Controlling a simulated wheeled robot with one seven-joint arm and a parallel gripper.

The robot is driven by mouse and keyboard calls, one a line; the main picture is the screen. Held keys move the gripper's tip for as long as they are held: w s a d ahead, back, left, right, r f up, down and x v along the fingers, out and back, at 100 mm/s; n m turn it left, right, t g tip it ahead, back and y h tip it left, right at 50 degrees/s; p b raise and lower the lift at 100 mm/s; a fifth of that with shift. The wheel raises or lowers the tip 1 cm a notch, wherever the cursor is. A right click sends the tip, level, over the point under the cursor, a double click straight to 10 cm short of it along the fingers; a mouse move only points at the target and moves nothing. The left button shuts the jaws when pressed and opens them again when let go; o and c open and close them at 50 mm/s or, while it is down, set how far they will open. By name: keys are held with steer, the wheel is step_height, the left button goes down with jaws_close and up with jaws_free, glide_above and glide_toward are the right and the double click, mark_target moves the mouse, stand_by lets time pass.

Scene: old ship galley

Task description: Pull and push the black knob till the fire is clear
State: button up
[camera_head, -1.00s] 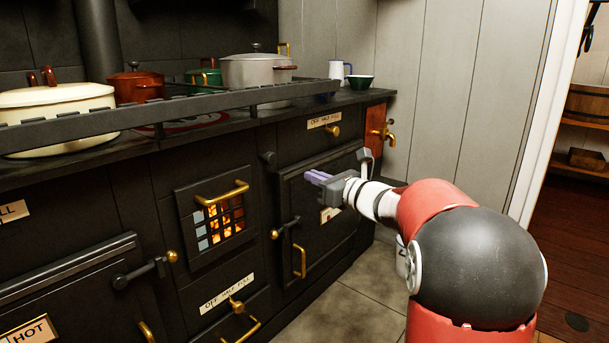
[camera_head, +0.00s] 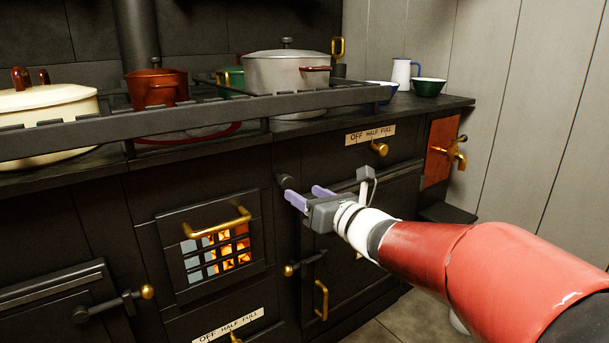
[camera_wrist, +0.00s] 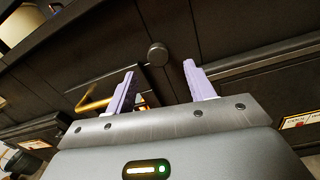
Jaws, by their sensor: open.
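The black knob (camera_head: 286,181) sticks out of the dark stove front, above and right of the firebox door. It also shows in the wrist view (camera_wrist: 158,54), just beyond and roughly between my fingertips. My gripper (camera_head: 305,194) has two lilac fingers, spread and empty, pointing at the stove close to the knob. Whether a finger touches the knob I cannot tell. The fire (camera_head: 228,252) glows orange behind the barred firebox window, with pale bluish-grey patches at its left side.
A rail (camera_head: 190,118) runs along the stove top in front of several pots. A brass knob (camera_head: 379,149) sits beside an OFF HALF FULL plate. Brass handles (camera_head: 320,300) and a latch (camera_head: 290,269) project below my gripper. A brass tap (camera_head: 455,152) is at right.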

mark_target(289, 184)
steer(key=x, duration=0.7)
steer(key=shift+w+a+p, duration=0.2)
steer(key=shift+a+p, duration=0.15)
steer(key=shift+p, duration=0.05)
